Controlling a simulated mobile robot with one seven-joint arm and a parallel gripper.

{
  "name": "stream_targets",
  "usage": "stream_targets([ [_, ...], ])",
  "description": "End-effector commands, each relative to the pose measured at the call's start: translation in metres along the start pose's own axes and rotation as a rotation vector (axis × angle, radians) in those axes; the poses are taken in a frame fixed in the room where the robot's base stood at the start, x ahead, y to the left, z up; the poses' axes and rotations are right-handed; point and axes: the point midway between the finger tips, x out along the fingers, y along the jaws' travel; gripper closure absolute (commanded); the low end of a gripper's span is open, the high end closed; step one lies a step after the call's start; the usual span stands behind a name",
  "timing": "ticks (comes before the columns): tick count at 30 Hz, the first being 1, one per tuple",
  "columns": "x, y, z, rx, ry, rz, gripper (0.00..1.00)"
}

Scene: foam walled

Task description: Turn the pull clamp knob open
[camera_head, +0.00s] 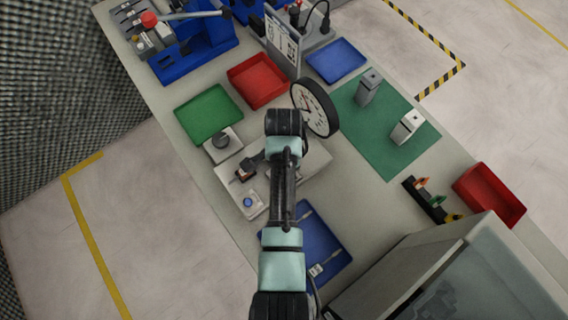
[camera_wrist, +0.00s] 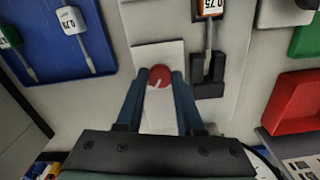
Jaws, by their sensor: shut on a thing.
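The red round knob (camera_wrist: 159,77) with a white pointer mark sits on a pale plate (camera_wrist: 145,55) in the wrist view. My gripper (camera_wrist: 159,78) is shut on it, with one blue finger on each side. The white mark runs slantwise across the knob. In the head view my own arm covers the knob and the gripper tips; part of the pale fixture base (camera_head: 313,160) shows beside the arm.
A dark bracket (camera_wrist: 208,77) with an orange-labelled tool (camera_wrist: 207,10) stands close right of the knob. A blue tray (camera_wrist: 50,45) with tools lies left, and a red tray (camera_wrist: 295,100) lies right. A round dial gauge (camera_head: 315,108) stands near my arm.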

Motion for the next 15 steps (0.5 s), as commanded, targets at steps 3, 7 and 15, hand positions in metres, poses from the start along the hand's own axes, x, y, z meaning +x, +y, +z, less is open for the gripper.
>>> stream_targets([
  [3,-0.0028,-0.0002,-0.0002,-0.107,-0.001,0.0,1.0],
  [7,-0.0026,-0.0004,-0.0004,-0.23,-0.001,0.0,1.0],
  [15,-0.0024,-0.001,-0.0001,-0.487,0.0,-0.001,1.0],
])
